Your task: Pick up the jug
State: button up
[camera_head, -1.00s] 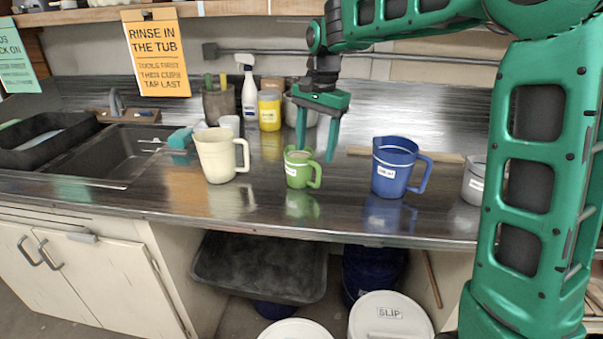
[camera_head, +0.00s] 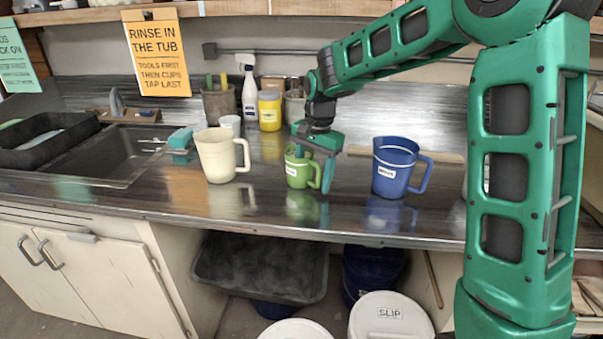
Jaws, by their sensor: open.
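Three jugs stand upright in a row on the counter: a cream one (camera_head: 216,158), a small green one (camera_head: 297,173) with a white label, and a larger blue one (camera_head: 391,168) with a white label. Their handles point right. My gripper (camera_head: 316,168) is open and points down at the green jug. One finger shows by the green jug's handle and covers part of it. The other finger is mostly hidden, so I cannot tell whether either touches the jug.
A spray bottle (camera_head: 249,95), a yellow container (camera_head: 269,111) and a grey pot (camera_head: 218,104) stand behind the jugs. The sink (camera_head: 95,158) is at left. The counter's front edge runs close before the jugs.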

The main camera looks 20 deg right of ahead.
aim_at(313, 163)
grip_shut()
jog(key=shift+r, duration=0.25)
jog(key=shift+a+r, duration=0.1)
jog(key=shift+r, duration=1.85)
jog(key=s+a+r, duration=0.6)
jog(key=s+a, duration=0.1)
jog(key=a, duration=0.2)
jog(key=shift+r, duration=0.35)
